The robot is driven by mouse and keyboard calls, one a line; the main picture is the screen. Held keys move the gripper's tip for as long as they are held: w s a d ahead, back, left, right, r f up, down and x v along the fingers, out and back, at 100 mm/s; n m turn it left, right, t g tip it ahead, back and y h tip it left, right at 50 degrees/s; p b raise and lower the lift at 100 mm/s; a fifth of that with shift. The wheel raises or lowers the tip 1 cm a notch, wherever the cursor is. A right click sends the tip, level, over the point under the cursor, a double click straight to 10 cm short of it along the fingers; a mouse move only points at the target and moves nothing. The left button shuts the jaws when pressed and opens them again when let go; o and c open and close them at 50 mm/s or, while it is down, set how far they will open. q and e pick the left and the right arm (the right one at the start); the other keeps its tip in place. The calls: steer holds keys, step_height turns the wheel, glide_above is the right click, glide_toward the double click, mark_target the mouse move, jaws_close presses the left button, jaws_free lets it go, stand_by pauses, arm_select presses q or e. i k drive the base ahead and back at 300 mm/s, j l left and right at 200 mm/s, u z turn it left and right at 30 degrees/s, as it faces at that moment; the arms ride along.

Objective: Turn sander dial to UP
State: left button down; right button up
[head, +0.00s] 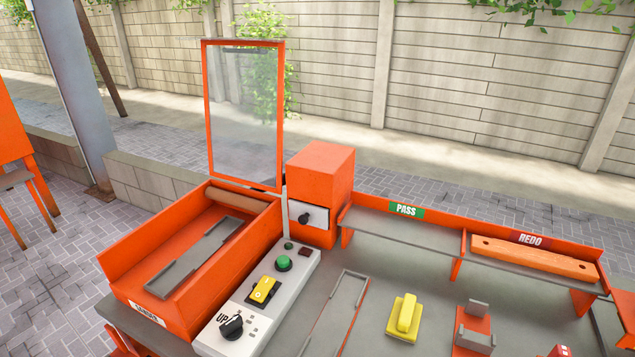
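The sander (185,290) is an orange open-topped box at the left with a small name label on its front. Its clear orange-framed lid (207,110) stands upright. A pale control panel (283,312) runs along its right side. A black dial (231,326) sits at the panel's near end, with "UP" printed just beyond it and several small dark marks to its right. I cannot tell for certain which mark the dial points to. Neither of my grippers shows in the head view.
The panel also has a yellow switch (263,290), a green button (284,263) and a small dark red part (305,252). An orange box with another black knob (305,217) stands behind. PASS (400,232) and REDO shelves, an orange plank (535,259) and a yellow block (404,318) lie right.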

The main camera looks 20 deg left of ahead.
mark_target(232, 331)
steer(key=k+j+u, duration=0.15)
steer(key=u, duration=0.2)
steer(key=k+j+u, duration=0.15)
steer(key=j+u, duration=0.25)
steer(key=i+l+z, duration=0.15)
steer(key=z, duration=0.15)
steer(key=i+l, duration=0.05)
steer(key=l, duration=0.05)
